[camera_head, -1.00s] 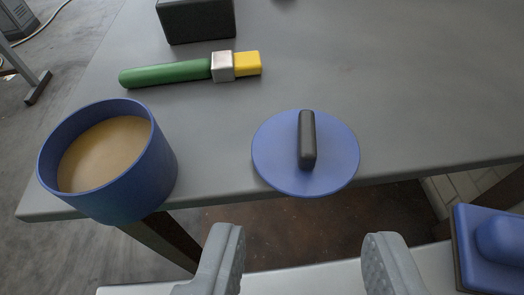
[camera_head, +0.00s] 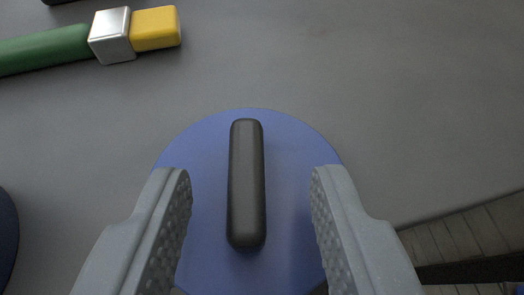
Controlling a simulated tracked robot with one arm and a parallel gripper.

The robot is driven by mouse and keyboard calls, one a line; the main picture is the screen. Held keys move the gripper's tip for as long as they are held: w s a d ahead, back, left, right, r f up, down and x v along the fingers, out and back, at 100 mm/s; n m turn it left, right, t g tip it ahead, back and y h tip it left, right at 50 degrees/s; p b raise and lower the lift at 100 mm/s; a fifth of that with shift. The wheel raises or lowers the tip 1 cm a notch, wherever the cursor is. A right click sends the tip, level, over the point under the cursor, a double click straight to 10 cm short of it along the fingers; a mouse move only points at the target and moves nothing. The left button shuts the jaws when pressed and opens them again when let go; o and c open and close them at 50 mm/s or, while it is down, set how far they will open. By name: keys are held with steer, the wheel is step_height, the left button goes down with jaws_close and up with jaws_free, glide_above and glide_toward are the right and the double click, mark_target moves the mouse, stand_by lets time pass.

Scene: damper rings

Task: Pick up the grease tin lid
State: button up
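The grease tin lid is a round blue disc (camera_head: 290,150) with a long dark grey handle bar (camera_head: 246,185) standing on top. It lies on the grey table, low in the middle of the view. My gripper (camera_head: 248,182) is open, with one grey finger on each side of the handle and a clear gap to it on both sides. The fingers cover parts of the lid's left and right edges. I cannot tell whether the fingertips touch the lid.
A brush-like tool with a green handle (camera_head: 45,50), a silver band and a yellow end lies at the upper left. A blue rim, probably the tin (camera_head: 6,235), shows at the left edge. The grey table (camera_head: 420,90) is clear at the upper right; its edge runs at the lower right.

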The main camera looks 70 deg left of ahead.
steer(key=shift+x, duration=0.85)
steer(key=shift+s, duration=0.1)
jaws_close()
steer(key=shift+r, duration=0.15)
